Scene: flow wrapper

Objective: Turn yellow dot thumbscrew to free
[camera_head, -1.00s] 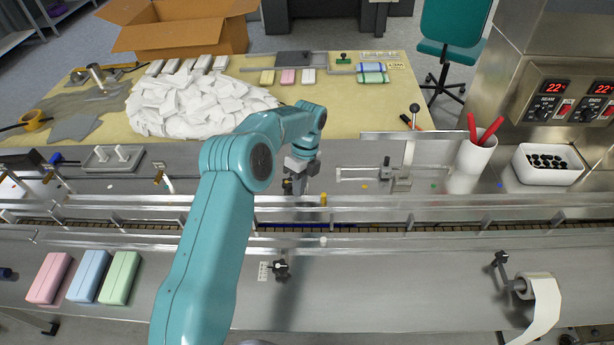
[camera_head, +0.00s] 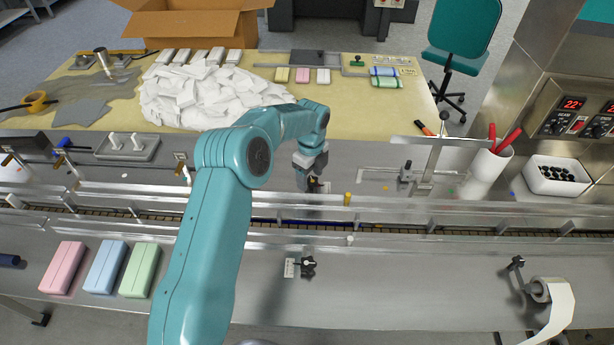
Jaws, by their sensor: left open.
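My left gripper (camera_head: 312,184) hangs jaws down over the far side of the conveyor rail. It is open, and its small dark fingertips are at a dark knob (camera_head: 316,184) beside a pale plate (camera_head: 327,188). This may be the yellow dot thumbscrew; the gripper covers part of it and I cannot make out a yellow dot on it. I cannot tell whether the fingers touch the knob. Another black thumbscrew (camera_head: 308,264) stands on the near side beside a white marked label (camera_head: 290,268). My right gripper is not in view.
A yellow-topped post (camera_head: 347,199) stands on the rail just right of the gripper. A bracket (camera_head: 406,176) stands farther right. A white cup (camera_head: 486,172) holds red-handled tools. Pink, blue and green packs (camera_head: 106,267) lie at near left. The near deck's middle is mostly clear.

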